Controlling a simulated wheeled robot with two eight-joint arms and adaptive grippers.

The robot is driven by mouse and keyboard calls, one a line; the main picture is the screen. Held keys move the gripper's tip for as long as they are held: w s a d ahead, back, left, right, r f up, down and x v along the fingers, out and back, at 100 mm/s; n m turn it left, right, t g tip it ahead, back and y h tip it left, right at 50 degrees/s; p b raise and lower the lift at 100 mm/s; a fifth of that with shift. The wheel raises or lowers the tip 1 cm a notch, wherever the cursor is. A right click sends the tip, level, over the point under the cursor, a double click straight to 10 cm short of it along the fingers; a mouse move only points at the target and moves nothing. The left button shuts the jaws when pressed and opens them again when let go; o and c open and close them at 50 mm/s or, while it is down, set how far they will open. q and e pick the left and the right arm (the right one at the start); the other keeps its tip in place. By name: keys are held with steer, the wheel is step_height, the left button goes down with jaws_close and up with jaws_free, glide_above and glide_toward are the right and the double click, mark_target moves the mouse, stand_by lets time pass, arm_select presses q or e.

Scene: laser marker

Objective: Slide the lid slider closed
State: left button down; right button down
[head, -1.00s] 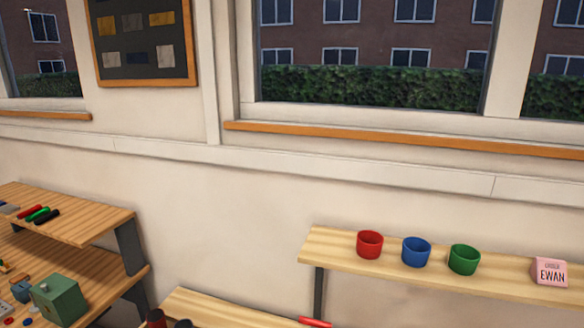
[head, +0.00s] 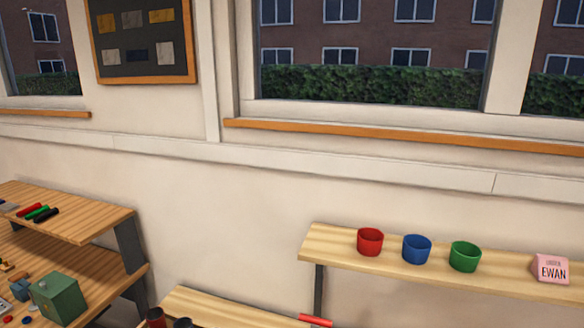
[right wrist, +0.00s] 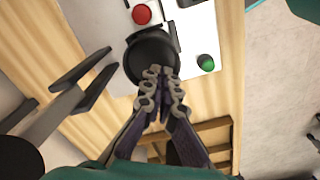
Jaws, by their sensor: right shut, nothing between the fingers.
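My right gripper (right wrist: 160,82) is in the right wrist view, shut and empty. Its tips overlap a black round part (right wrist: 150,52) on a pale grey and white device; I cannot tell whether they touch it. The device has a red round button (right wrist: 142,14) above the black part and a green button (right wrist: 206,62) to its right. I cannot make out which part is the lid slider. A grey forked part (right wrist: 62,108) lies to the left; I cannot tell what it belongs to. Neither gripper shows in the head view.
In the head view, a shelf (head: 320,250) holds red (head: 370,242), blue (head: 417,250) and green (head: 465,257) cups and a pink sign (head: 551,269). A green box (head: 58,299) and several markers (head: 38,213) are on the left shelving. A wooden compartment (right wrist: 212,135) is below the device.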

steer(key=shift+w+d, duration=0.3)
steer(key=shift+w, duration=0.55)
stand_by(0.8)
step_height(320, 180, up, 7)
steer(key=p, duration=0.5)
stand_by(0.8)
steer(key=s+d+r+m+t+b, duration=0.1)
steer(key=s+d+m+t+b, duration=0.2)
steer(key=d, duration=0.5)
steer(key=s+d+r+m+t+b, duration=0.1)
steer(key=s+d+m+t+b, duration=0.3)
steer(key=d, duration=0.5)
steer(key=shift+r+m+b, duration=0.2)
steer(key=shift+m+b, duration=0.5)
steer(key=shift+b, duration=0.55)
